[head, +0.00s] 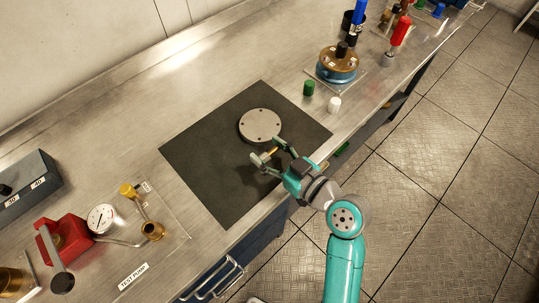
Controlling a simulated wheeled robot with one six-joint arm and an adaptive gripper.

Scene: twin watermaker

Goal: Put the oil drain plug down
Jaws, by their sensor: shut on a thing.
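My gripper (270,155) is over the black mat (205,160) on the steel bench, just in front of a round grey flange disc (260,124). Its fingers are shut on a small brass-coloured piece, the oil drain plug (271,150), which shows as a short yellowish bit between the fingertips. The fingers hide most of the plug. I cannot tell how far above the mat it is held. The disc lies flat on the mat with several dark holes near its rim.
A test pump with a red body (64,238) and a gauge (101,218) stands at lower left. A green cap (309,88) and a white cap (334,105) stand right of the mat, before a blue-and-brown round unit (338,66). The mat's left part is clear.

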